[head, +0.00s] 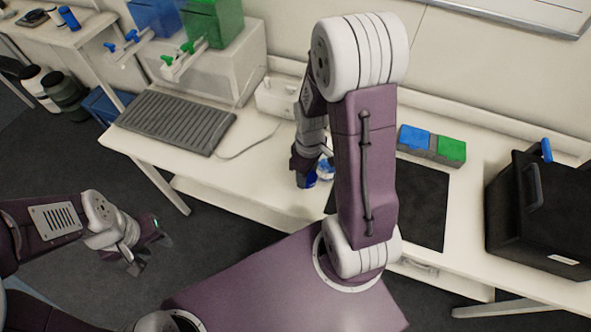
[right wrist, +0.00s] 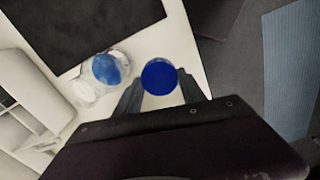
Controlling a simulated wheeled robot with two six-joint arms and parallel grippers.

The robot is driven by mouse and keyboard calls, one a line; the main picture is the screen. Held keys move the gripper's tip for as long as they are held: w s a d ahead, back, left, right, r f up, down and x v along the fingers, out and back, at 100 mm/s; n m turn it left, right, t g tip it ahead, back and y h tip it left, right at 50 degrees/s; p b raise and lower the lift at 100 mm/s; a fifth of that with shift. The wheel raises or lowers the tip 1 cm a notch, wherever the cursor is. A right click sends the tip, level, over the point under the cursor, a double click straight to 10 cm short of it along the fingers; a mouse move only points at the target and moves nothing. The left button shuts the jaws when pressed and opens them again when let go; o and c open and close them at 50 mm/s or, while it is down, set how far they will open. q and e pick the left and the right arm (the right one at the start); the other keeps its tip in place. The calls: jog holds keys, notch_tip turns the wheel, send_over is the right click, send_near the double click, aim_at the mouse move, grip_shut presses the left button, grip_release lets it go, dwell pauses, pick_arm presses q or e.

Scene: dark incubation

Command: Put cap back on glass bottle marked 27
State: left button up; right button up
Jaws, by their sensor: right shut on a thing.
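My right gripper (right wrist: 158,88) is shut on a round blue cap (right wrist: 159,76), held between its fingertips. The cap also shows in the head view (head: 308,181), below the right gripper. Beside it, apart from the cap, clear glassware with a blue part (right wrist: 106,68) stands at the mat's edge; it shows partly in the head view as a glass bottle (head: 326,172). A clear rounded shape (right wrist: 82,92) adjoins it. No number 27 is readable. My left gripper (head: 150,252) is empty, over the floor at left, fingers apart.
A black mat (head: 425,205) lies on the white bench, partly hidden by my right arm. Blue and green blocks (head: 432,143) sit behind it. A black box (head: 540,205) stands at right. A keyboard-like dark grid (head: 178,122) and a white box (head: 278,98) are at left.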

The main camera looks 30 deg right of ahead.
jog(key=s+d+r, duration=0.1)
jog(key=s+r, duration=0.2)
jog(key=s, duration=0.2)
jog(key=shift+s+d+r, duration=0.2)
jog(key=shift+s, duration=0.1)
